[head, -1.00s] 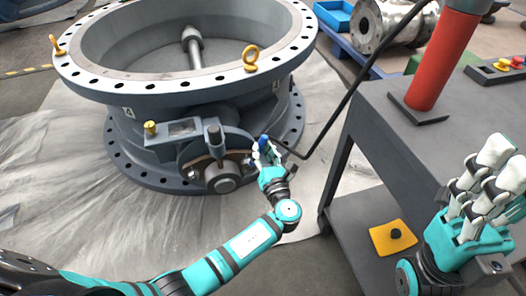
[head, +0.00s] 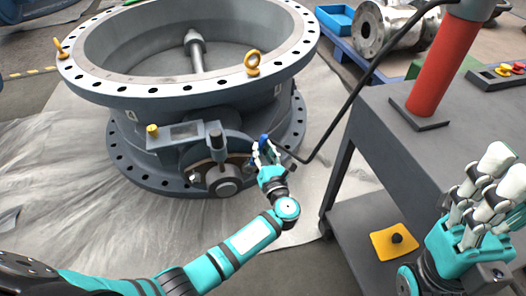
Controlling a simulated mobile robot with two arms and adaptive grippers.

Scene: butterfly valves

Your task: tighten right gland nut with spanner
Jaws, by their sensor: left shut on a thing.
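The large grey butterfly valve (head: 160,112) lies flat, its bolted flange facing up. On its near side is a gearbox and shaft end (head: 224,180) with small nuts around it, too small to tell apart. My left gripper (head: 264,152) is at the right of this shaft end, its pale fingers closed around a small blue thing (head: 265,139). I cannot tell whether this is the spanner; no other spanner shows. The fingers hide most of it and whatever it touches. My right gripper (head: 490,180) is raised at the right, fingers spread, open and empty.
A black hose (head: 350,92) hangs down close to my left gripper. A dark grey cart (head: 450,135) with a red post (head: 440,65) stands at the right. A yellow pad (head: 394,243) lies on its lower shelf. Plastic sheeting (head: 70,215) covers the floor.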

